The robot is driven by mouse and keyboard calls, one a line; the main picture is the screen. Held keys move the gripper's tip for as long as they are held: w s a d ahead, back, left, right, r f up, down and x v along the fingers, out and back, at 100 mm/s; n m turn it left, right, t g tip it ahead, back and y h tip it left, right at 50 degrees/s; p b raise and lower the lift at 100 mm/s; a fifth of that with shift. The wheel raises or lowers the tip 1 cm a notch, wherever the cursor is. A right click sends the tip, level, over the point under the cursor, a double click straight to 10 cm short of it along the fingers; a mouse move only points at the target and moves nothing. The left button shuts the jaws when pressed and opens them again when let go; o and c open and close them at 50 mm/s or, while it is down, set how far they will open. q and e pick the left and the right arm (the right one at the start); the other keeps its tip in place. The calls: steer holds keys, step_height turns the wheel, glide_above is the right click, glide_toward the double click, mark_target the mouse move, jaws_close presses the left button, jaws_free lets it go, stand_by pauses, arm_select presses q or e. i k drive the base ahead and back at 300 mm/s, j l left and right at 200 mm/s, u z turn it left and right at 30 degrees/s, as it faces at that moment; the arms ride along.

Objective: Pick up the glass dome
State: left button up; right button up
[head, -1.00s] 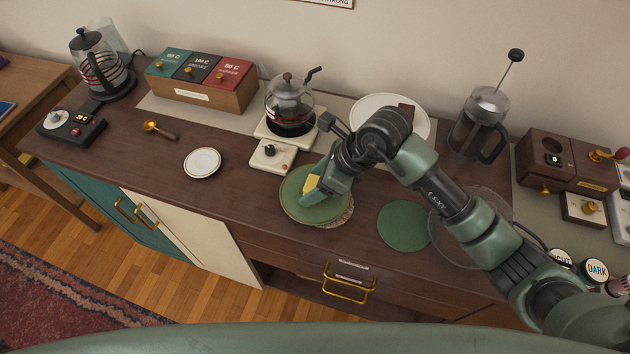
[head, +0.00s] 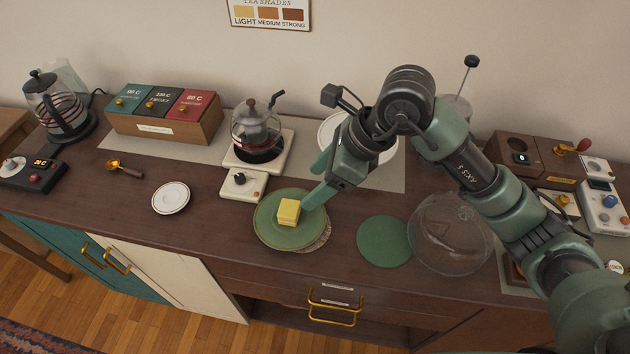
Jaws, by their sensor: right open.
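The clear glass dome (head: 449,234) stands on the dark counter toward the right, beside a flat green disc (head: 384,241). Part of its right side is behind my right arm. My right gripper (head: 309,190) is open, with its green fingers apart and nothing between them. It is left of the dome and well apart from it, just above and behind a yellow block (head: 288,211) that looks like butter. The block lies on a green plate (head: 264,236). I cannot tell whether a fingertip touches the block. My left gripper is not in view.
A glass kettle on a white warmer (head: 230,161), a white plate (head: 332,133) and a French press (head: 459,104), partly hidden by my arm, stand behind. A saucer (head: 171,197) and spoon (head: 125,169) lie left. Small machines (head: 605,206) stand right. The counter's front edge is near.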

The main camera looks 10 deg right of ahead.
mark_target(448, 235)
steer(key=z, duration=1.3)
